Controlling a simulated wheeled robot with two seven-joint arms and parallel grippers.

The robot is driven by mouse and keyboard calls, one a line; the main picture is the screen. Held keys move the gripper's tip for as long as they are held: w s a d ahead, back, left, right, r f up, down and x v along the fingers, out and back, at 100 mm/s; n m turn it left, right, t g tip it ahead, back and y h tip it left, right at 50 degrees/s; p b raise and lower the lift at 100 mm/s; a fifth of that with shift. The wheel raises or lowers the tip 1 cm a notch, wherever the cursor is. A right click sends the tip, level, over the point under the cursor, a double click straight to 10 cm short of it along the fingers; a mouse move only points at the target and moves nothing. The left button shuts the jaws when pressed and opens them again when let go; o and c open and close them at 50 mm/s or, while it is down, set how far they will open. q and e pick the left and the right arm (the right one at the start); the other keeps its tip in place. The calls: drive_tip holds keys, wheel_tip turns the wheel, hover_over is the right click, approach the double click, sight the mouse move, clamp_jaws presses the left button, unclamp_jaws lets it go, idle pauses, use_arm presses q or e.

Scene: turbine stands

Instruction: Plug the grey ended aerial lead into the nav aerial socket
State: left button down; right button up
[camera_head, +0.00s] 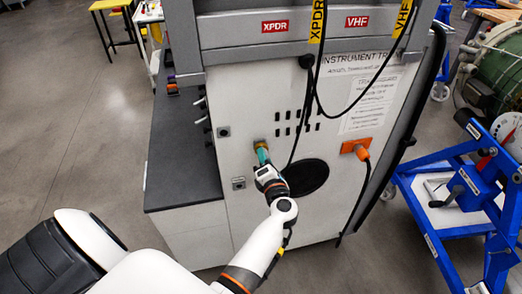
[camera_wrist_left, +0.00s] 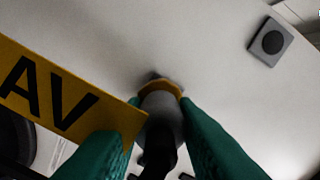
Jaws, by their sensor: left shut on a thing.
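The grey end of the aerial lead (camera_wrist_left: 162,118) is between the green fingers of my left gripper (camera_head: 262,155), which is shut on it. The gripper is right at the white panel of the instrument trolley (camera_head: 315,105). In the left wrist view the grey end points at a gold-coloured socket ring (camera_wrist_left: 168,86) and appears to meet it. I cannot tell how far in it sits. The yellow label (camera_wrist_left: 55,92), showing "AV", hangs beside the lead, left of the fingers. In the head view the gripper largely hides the socket (camera_head: 259,143). My right gripper is not in view.
Grey square fittings show on the panel, one upper left (camera_head: 223,132) and one lower left (camera_head: 239,184). A dark round opening (camera_head: 308,177) is right of the gripper. Black leads hang from above, and an orange connector (camera_head: 356,148) sits to the right. A blue stand (camera_head: 455,190) is at far right.

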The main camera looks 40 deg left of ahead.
use_arm(q)
drive_tip(key=shift+s+d, duration=0.2)
drive_tip(key=shift+v, duration=1.5)
